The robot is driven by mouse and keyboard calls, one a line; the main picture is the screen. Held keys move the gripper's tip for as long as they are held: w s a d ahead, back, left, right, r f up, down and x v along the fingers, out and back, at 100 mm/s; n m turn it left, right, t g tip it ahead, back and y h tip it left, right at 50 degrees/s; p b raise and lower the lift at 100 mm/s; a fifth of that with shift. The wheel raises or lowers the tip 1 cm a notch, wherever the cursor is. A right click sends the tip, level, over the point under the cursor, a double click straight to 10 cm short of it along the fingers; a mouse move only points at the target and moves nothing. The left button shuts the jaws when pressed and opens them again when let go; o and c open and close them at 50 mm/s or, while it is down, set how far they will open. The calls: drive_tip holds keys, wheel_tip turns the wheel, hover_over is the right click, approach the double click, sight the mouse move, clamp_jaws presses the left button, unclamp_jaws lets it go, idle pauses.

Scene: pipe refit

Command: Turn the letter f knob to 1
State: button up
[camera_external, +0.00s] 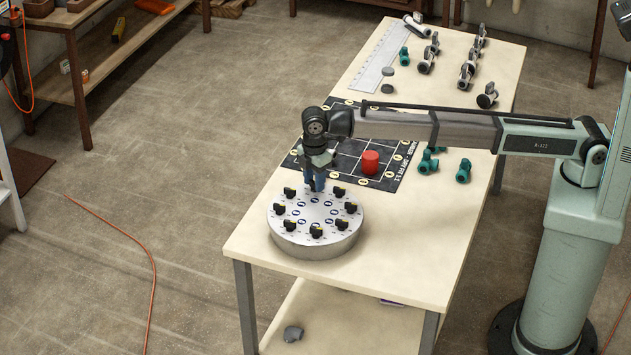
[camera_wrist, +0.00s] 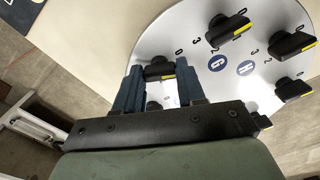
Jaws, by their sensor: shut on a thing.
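A round silver panel (camera_external: 315,240) stands on the table and carries a ring of black knobs with yellow marks, with blue oval labels inside the ring. My gripper (camera_external: 317,187) points down at the panel's far edge. In the wrist view, my gripper (camera_wrist: 160,76) has its two blue fingers on either side of one black knob (camera_wrist: 159,70) and is shut on it. The fingers and wrist partly hide this knob, and its letter and setting cannot be read. Neighbouring knobs (camera_wrist: 228,28) with printed numbers show to the right, apart from the fingers.
A black mat (camera_external: 345,160) with a red cylinder (camera_external: 370,162) lies behind the panel. Teal pipe fittings (camera_external: 428,165), several grey fittings (camera_external: 467,70) and a ruler (camera_external: 383,58) lie farther back. The table's front right (camera_external: 410,250) is clear.

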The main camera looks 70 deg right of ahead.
sight(314, 182)
drive_tip(key=m, duration=0.6)
drive_tip(key=shift+m, duration=0.4)
idle(0.4)
drive_tip(key=o, duration=1.1)
drive_tip(key=shift+c, duration=0.2)
wheel_tip(314, 182, up, 14)
drive_tip(key=shift+f, duration=0.1)
